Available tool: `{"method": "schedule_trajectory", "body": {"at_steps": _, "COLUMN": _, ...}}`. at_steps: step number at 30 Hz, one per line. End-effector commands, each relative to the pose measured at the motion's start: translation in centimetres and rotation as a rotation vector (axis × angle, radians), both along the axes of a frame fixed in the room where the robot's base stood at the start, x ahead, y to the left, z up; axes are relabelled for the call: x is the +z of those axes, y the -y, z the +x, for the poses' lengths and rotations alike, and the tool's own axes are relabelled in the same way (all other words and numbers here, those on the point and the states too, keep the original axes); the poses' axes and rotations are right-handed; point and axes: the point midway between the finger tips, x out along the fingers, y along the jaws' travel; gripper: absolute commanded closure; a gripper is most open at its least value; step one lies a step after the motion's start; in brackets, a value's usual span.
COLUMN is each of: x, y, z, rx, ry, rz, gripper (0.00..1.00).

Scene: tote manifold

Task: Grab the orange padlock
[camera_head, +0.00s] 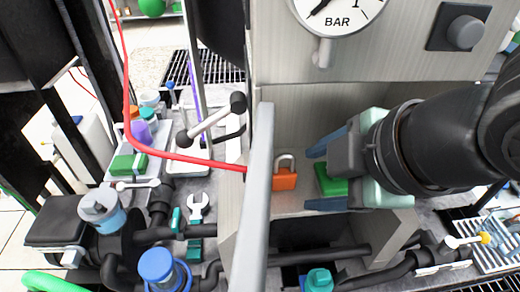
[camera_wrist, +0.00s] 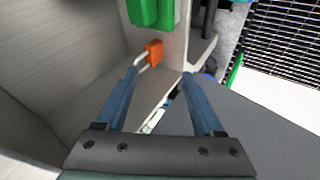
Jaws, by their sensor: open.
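The orange padlock (camera_head: 285,179) has a pale metal shackle and rests on the floor of the grey box-like compartment, near its left wall in the head view. In the wrist view the padlock (camera_wrist: 153,51) shows beyond the fingertips, a little left of the middle. My gripper (camera_head: 312,180) reaches into the compartment from the right, with its blue fingers spread. In the wrist view my gripper (camera_wrist: 160,72) is open with no object held between its fingers. The padlock lies ahead of the fingertips and appears apart from them.
A green object (camera_head: 330,180) shows between the fingers in the head view, and green blocks (camera_wrist: 150,12) show beyond the padlock in the wrist view. The compartment's front wall edge (camera_head: 256,180) stands left of the padlock. A pressure gauge (camera_head: 338,14) is above. Pipes and valves crowd below.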

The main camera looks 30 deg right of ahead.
Motion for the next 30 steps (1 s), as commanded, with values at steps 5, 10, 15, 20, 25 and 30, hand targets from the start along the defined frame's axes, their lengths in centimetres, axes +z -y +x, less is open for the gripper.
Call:
{"method": "schedule_trajectory", "body": {"at_steps": 5, "x": 0.1, "y": 0.1, "z": 3.1, "rx": 0.0, "ry": -0.001, "rz": 0.0, "gripper": 0.31}}
{"method": "schedule_trajectory", "body": {"at_steps": 10, "x": 0.0, "y": 0.1, "z": 4.3, "rx": -0.001, "ry": 0.001, "rz": 0.0, "gripper": 0.31}}
{"method": "schedule_trajectory", "body": {"at_steps": 15, "x": -1.7, "y": 0.2, "z": 5.4, "rx": -0.001, "ry": -0.001, "rz": 0.002, "gripper": 0.31}}
{"method": "schedule_trajectory", "body": {"at_steps": 20, "x": -3.5, "y": 0.2, "z": 6.7, "rx": -0.001, "ry": -0.001, "rz": 0.002, "gripper": 0.31}}
{"method": "schedule_trajectory", "body": {"at_steps": 25, "x": -4.0, "y": 0.2, "z": 7.2, "rx": -0.002, "ry": 0.0, "rz": 0.0, "gripper": 0.31}}
{"method": "schedule_trajectory", "body": {"at_steps": 30, "x": -4.0, "y": 0.2, "z": 7.2, "rx": -0.002, "ry": 0.0, "rz": 0.0, "gripper": 0.33}}
